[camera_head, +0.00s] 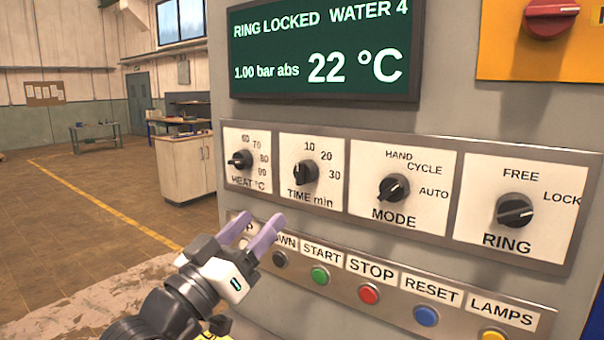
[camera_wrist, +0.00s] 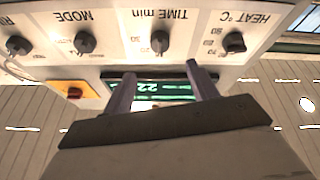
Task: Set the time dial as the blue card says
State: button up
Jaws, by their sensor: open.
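The time dial (camera_head: 305,173) is a black knob on a white plate marked 10, 20, 30 and "TIME min". Its pointer is too small to read surely. In the wrist view the panel appears upside down, with the time dial (camera_wrist: 160,41) at top centre. My gripper (camera_head: 262,228) has two purple fingers, apart and empty. It is in front of the panel, below and left of the time dial, overlapping the upper left of the button row. The fingers (camera_wrist: 160,85) also show in the wrist view, not touching the dial. No blue card shows in either view.
The heat dial (camera_head: 240,160) is left of the time dial; the mode dial (camera_head: 393,188) and ring dial (camera_head: 514,211) are to its right. A button strip (camera_head: 395,297) runs below. A green display (camera_head: 322,50) above reads "RING LOCKED WATER 4", 22 °C. Open floor lies left.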

aim_at(297, 179)
jog(key=p+x, duration=0.4)
jog(key=x, duration=0.7)
jog(key=shift+r+p, duration=0.2)
jog(key=shift+p, duration=0.2)
jog(key=shift+w+d, duration=0.3)
jog(key=shift+w, duration=0.05)
jog(key=c, duration=1)
